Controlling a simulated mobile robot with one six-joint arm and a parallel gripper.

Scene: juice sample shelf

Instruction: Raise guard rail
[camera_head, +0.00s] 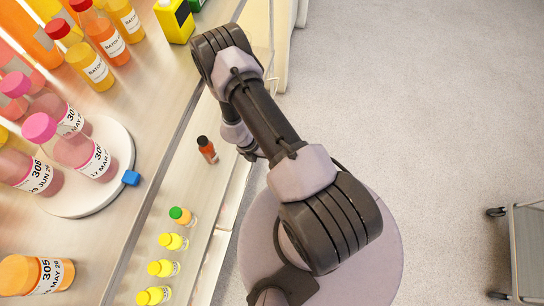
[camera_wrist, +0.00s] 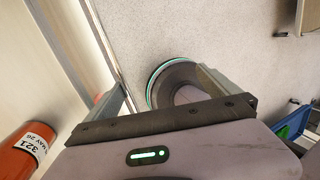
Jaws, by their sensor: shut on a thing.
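The guard rail (camera_head: 150,213) appears as a thin metal strip along the front edge of the upper shelf. In the wrist view a narrow rail-like edge (camera_wrist: 110,54) runs down past the left finger. My gripper (camera_wrist: 162,88) has its two grey fingers apart, the left one beside that edge, the right one over the floor side. It is shut on the rail, though the contact itself is not clear. In the head view my arm reaches up to the shelf front and hides the gripper.
Bottles with pink caps (camera_head: 77,146) stand on a round white turntable (camera_head: 118,148) with a blue tab. Small vials (camera_head: 173,241) line the lower ledge. A grey cart (camera_head: 528,245) stands at right; the floor between is clear.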

